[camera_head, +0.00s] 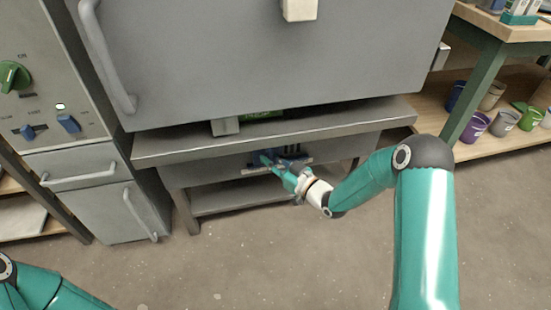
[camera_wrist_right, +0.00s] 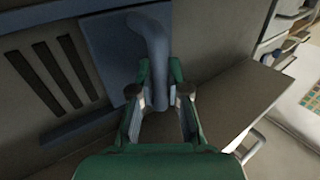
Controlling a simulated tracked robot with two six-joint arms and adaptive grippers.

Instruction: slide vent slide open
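The vent slide is a blue plate with a curved blue handle. It sits in the front of the grey stand under the kiln, small in the head view (camera_head: 292,152). In the right wrist view the vent slide's plate (camera_wrist_right: 105,45) fills the upper middle, with several dark slots to its left. My right gripper (camera_head: 275,165) is at the slide. In the right wrist view its fingers (camera_wrist_right: 161,75) lie close on both sides of the handle, closed around it. The fingertips' contact is partly hidden. My left gripper is out of view; only my left arm shows at lower left.
The grey kiln (camera_head: 250,70) stands above the stand's top (camera_head: 360,120). A control cabinet (camera_head: 85,175) with knobs and handles is at left. A wooden shelf (camera_head: 500,135) with several coloured buckets is at right. The floor in front is clear.

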